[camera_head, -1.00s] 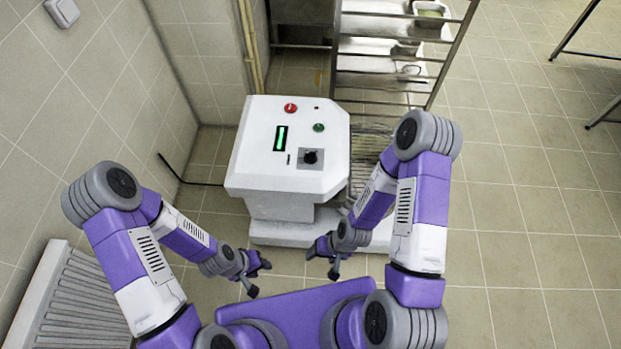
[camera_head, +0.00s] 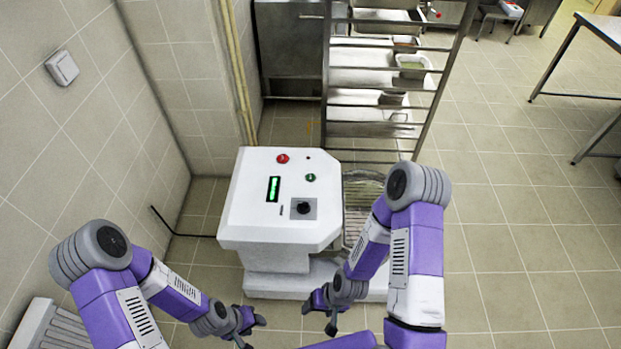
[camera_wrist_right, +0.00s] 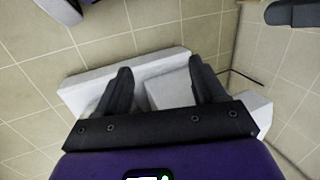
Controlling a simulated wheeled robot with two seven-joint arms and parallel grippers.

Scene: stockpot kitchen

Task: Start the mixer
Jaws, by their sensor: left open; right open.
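The white mixer (camera_head: 260,235) stands ahead of me on the floor, in the middle of the head view. Its sloped top carries a red button (camera_head: 283,158), a green button (camera_head: 310,177), a lit green display (camera_head: 273,189) and a black knob (camera_head: 304,207) on a grey plate. My left gripper (camera_head: 250,331) is open and empty, below and in front of the mixer. My right gripper (camera_head: 322,313) is open and empty, in front of the mixer's base and apart from the panel. In the right wrist view, the mixer's white base (camera_wrist_right: 172,88) shows beyond the open fingers (camera_wrist_right: 160,85).
A metal rack (camera_head: 385,75) with trays stands behind the mixer. A tiled wall with a white switch (camera_head: 62,68) is at the left, with a radiator (camera_head: 50,328) below. A metal table (camera_head: 606,30) is at the far right.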

